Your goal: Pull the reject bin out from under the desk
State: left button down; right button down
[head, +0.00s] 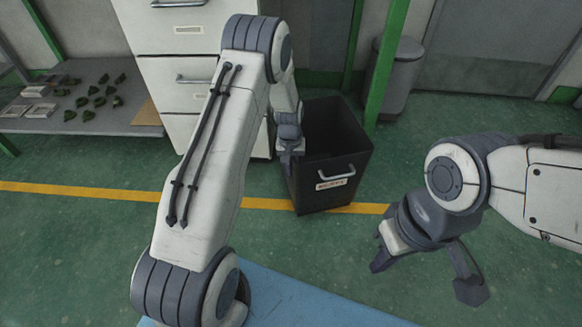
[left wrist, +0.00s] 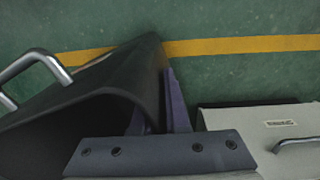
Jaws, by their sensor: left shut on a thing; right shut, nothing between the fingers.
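The reject bin (head: 325,199) is a dark, open-topped box with a metal handle and a small label on its front. It stands upright on the green floor, right of the white drawer unit, its front over the yellow line. Its inside is dark. My left gripper (head: 290,161) is shut on the rim of the bin's left wall. In the left wrist view my left fingers (left wrist: 157,108) lie on both sides of the wall of the bin (left wrist: 105,78). My right gripper (head: 382,262) is shut and empty, apart from the bin, at the lower right.
The white drawer unit (head: 185,83) stands left of the bin; it also shows in the left wrist view (left wrist: 245,128). A green post (head: 386,72) rises behind the bin's right side, with a grey waste bin (head: 402,75) beyond. A shelf (head: 95,118) holds small parts. The floor in front is clear.

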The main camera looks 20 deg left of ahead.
pick_arm(q)
jog(key=shift+s+d, duration=0.25)
jog(key=shift+d, duration=0.1)
jog(key=c, duration=0.8)
grip_release()
jog(key=shift+c, duration=0.2)
jog(key=r+p, duration=0.2)
jog(key=r, duration=0.1)
jog(key=r+p, duration=0.2)
jog(key=r, duration=0.2)
jog(key=r+p, duration=0.2)
jog(key=r, duration=0.1)
jog(key=shift+a+r, duration=0.25)
